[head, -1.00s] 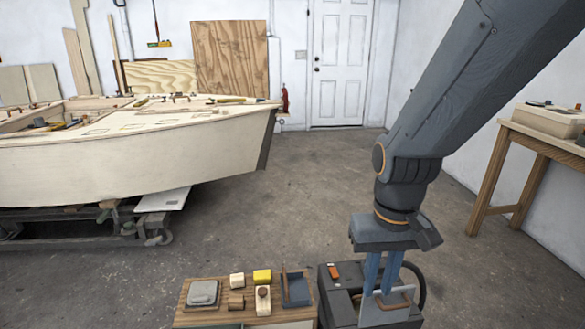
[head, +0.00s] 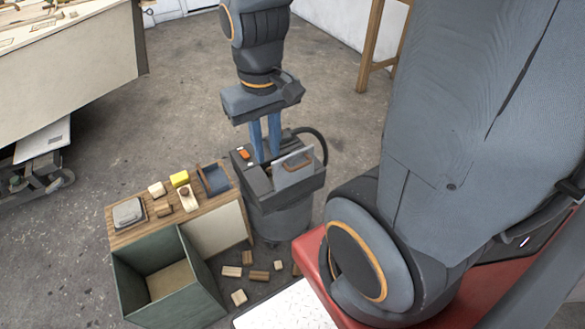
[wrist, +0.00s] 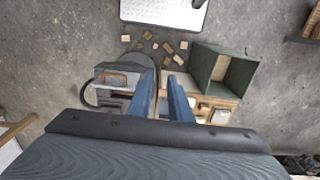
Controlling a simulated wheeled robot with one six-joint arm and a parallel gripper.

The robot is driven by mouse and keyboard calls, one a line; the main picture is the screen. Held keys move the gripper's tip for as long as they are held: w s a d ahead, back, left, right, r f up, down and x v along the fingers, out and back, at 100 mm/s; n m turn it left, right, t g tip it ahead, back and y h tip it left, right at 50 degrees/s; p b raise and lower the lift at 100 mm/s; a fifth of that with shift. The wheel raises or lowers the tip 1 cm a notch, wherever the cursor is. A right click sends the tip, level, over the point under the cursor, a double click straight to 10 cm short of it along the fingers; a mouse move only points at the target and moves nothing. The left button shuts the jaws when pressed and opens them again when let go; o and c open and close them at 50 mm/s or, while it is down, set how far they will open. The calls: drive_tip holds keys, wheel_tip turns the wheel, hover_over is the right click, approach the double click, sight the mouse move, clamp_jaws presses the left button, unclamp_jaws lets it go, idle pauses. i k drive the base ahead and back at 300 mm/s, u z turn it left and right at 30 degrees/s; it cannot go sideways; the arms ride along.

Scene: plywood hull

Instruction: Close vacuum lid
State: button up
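The vacuum (head: 280,212) is a dark grey canister with a boxy top, standing on the floor right of a small wooden cabinet. Its lid (head: 296,170) looks like a light grey plate with a copper-brown handle, standing raised above the boxy top. It also shows in the wrist view (wrist: 118,79), left of the fingers. My gripper (head: 265,158) points down over the vacuum top, beside the plate on its left in the head view. In the wrist view the two blue fingers (wrist: 162,76) are parted with nothing between them. Whether a fingertip touches the vacuum is unclear.
The cabinet (head: 230,222) holds small blocks, a grey box and a blue tray on top, with an open green bin (head: 135,278) at its front. Several wood blocks (head: 259,275) lie on the floor. A black hose (head: 318,143) curves behind the vacuum. A boat hull (head: 60,75) stands left.

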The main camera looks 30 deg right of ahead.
sight(298, 173)
drive_tip(key=z, duration=0.45)
drive_tip(key=k, duration=1.2)
drive_tip(key=u, duration=0.4)
drive_tip(key=i, duration=0.3)
